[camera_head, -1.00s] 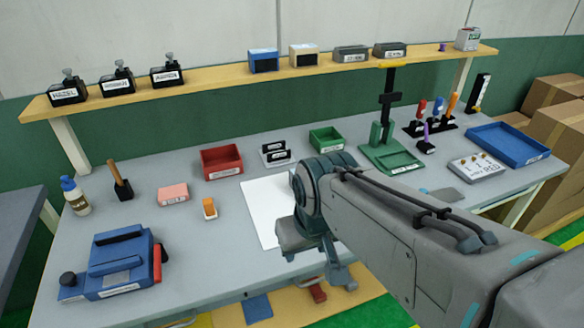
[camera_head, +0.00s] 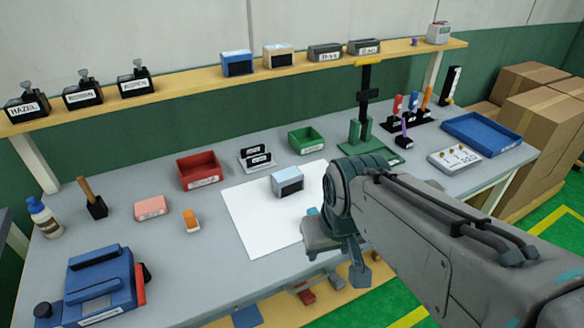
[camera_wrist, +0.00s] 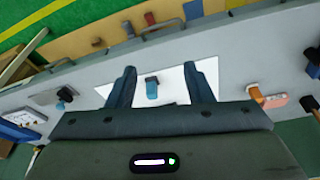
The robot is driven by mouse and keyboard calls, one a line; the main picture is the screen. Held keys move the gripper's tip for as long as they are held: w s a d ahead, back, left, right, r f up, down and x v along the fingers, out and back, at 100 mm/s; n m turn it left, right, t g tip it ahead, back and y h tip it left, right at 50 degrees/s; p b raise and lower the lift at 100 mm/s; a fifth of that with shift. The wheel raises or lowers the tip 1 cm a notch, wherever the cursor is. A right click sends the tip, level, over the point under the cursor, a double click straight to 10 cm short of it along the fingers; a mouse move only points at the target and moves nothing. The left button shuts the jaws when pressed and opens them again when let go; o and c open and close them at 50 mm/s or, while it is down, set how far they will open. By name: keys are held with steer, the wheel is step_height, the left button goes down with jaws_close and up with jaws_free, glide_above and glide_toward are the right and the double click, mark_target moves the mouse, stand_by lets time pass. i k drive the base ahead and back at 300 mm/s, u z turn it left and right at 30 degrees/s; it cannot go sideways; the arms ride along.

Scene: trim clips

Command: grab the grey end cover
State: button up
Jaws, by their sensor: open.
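My gripper is open and empty in the wrist view (camera_wrist: 159,75), its two fingers spread over the white sheet. In the head view my arm hides most of it, right of the sheet and near the bench's front edge. A small light blue-grey block with a dark face (camera_head: 288,181) stands on the sheet, and a small blue piece with a dark top (camera_wrist: 151,88) shows between the fingers in the wrist view. Two grey boxes with labels, one (camera_head: 325,52) and another (camera_head: 364,47), stand on the shelf. I cannot tell which thing is the grey end cover.
The white sheet (camera_head: 250,222) lies mid-bench. Red bin (camera_head: 200,171), green bin (camera_head: 306,140) and black label stand (camera_head: 256,157) stand behind it. The blue fixture (camera_head: 100,283) is front left; the blue tray (camera_head: 482,133) is right. Small coloured pieces lie below the front edge.

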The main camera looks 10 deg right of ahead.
mark_target(288, 181)
steer(key=u, duration=0.5)
steer(key=k, duration=1.1)
steer(key=z, duration=0.65)
steer(key=i, duration=1.65)
steer(key=u, duration=0.6)
